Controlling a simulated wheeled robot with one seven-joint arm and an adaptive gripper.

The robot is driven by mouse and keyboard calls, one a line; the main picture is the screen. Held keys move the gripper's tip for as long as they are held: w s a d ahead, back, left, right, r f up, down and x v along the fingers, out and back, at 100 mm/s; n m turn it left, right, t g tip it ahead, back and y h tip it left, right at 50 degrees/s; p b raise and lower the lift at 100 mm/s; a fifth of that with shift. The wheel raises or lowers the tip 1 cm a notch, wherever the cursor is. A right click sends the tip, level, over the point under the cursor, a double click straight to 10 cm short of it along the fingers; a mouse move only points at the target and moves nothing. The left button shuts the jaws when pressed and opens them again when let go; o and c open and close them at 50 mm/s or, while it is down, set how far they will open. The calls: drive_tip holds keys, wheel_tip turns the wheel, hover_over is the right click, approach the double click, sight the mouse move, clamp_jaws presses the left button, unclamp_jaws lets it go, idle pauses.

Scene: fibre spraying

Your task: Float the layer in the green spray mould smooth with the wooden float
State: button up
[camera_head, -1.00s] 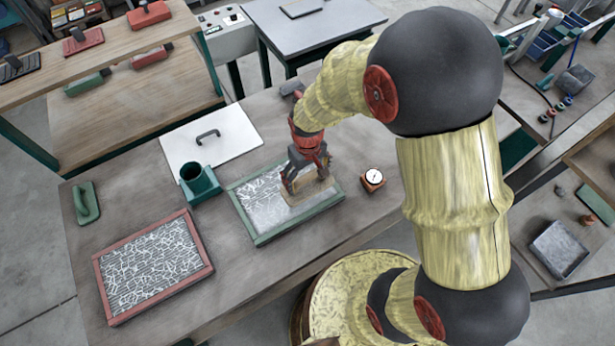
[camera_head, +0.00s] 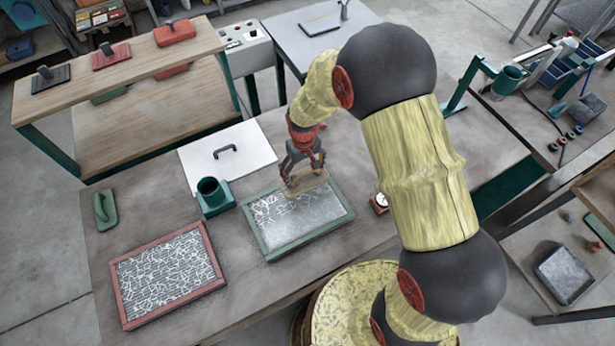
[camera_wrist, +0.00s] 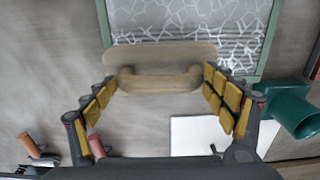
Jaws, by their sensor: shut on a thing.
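The green spray mould (camera_head: 265,245) lies on the table. Its layer (camera_head: 297,218) shows white fibre lines at the left and back and looks smoother grey toward the right. My gripper (camera_head: 304,172) is shut on the wooden float (camera_head: 307,187), at the mould's back side. In the wrist view, the float (camera_wrist: 160,56) has its handle (camera_wrist: 160,82) between my yellow-padded fingers (camera_wrist: 160,98). Its plate covers part of the mould's rim and layer there; I cannot tell whether it touches the layer.
A red-framed mould (camera_head: 117,290) with fibre lines lies at the left. A green holder with a cup (camera_head: 213,196), a white board (camera_head: 250,155), a green float (camera_head: 105,209) and a dial gauge (camera_head: 380,203) stand around.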

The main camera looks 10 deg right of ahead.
sight(299, 182)
drive_tip(key=shift+f+b, duration=2.25)
drive_tip(key=shift+f, duration=1.5)
drive_tip(key=shift+f, duration=0.15)
drive_tip(key=shift+a, duration=0.1)
drive_tip(key=shift+s+a, duration=0.35)
drive_tip(key=shift+a, duration=0.5)
drive_tip(key=shift+s+a, duration=0.3)
drive_tip(key=shift+a, duration=0.65)
drive_tip(key=shift+s+a, duration=0.25)
drive_tip(key=shift+a, duration=0.65)
drive_tip(key=shift+s+a, duration=0.25)
drive_tip(key=shift+a, duration=0.7)
drive_tip(key=shift+s+a, duration=0.25)
drive_tip(key=shift+a, duration=0.7)
drive_tip(key=shift+s+a+b, duration=0.25)
drive_tip(key=shift+a+b, duration=0.15)
drive_tip(key=shift+a, duration=0.45)
drive_tip(key=shift+w+d, duration=0.4)
drive_tip(key=shift+d, duration=0.95)
drive_tip(key=shift+w+d, duration=0.4)
drive_tip(key=shift+d, duration=1)
drive_tip(key=shift+w+d, duration=0.4)
drive_tip(key=shift+d, duration=0.95)
drive_tip(key=shift+w+d+f, duration=0.1)
drive_tip(key=shift+w+d, duration=0.05)
drive_tip(key=shift+d, duration=0.6)
drive_tip(key=shift+w+d, duration=0.15)
drive_tip(key=shift+d, duration=0.6)
drive_tip(key=shift+c, duration=0.7)
